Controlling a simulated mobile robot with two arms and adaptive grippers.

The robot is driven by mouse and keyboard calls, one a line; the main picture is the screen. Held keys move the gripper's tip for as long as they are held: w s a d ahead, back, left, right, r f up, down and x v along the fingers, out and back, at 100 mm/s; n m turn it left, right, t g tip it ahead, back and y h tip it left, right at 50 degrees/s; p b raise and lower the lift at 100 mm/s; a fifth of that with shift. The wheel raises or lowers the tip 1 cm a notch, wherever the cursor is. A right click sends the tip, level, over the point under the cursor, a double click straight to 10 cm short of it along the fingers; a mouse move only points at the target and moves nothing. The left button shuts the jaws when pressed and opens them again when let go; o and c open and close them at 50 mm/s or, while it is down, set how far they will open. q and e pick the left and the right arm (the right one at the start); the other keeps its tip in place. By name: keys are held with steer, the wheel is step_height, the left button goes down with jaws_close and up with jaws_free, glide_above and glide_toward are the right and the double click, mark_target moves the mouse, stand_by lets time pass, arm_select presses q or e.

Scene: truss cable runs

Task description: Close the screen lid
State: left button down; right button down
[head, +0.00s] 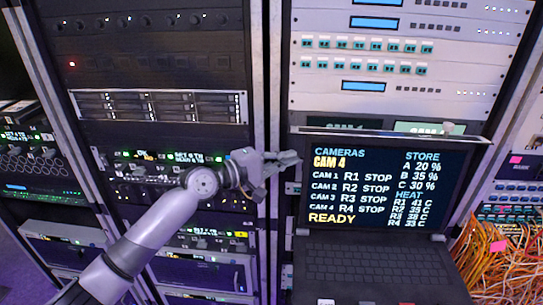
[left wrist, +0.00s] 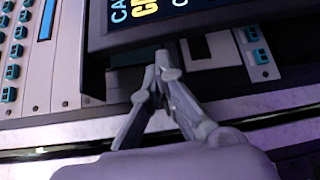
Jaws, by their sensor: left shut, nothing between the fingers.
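The screen lid (head: 455,190) stands open and upright in the head view, with lit text about cameras and a READY line. It rises from the back of a dark keyboard base (head: 330,262). My left gripper (head: 296,158) is shut and empty at the lid's upper left edge. In the left wrist view, the gripper tips (left wrist: 163,62) point at the dark frame of the lid (left wrist: 135,38). I cannot tell whether they touch it. My right gripper is in neither view.
Rack panels with buttons and blue displays (head: 370,45) stand behind and above the lid. A dark rack (head: 150,60) fills the left side. Orange cables (head: 485,255) bunch at the right. The space above the keyboard looks clear.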

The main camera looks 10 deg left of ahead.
arm_select(q)
steer(key=shift+x, duration=0.85)
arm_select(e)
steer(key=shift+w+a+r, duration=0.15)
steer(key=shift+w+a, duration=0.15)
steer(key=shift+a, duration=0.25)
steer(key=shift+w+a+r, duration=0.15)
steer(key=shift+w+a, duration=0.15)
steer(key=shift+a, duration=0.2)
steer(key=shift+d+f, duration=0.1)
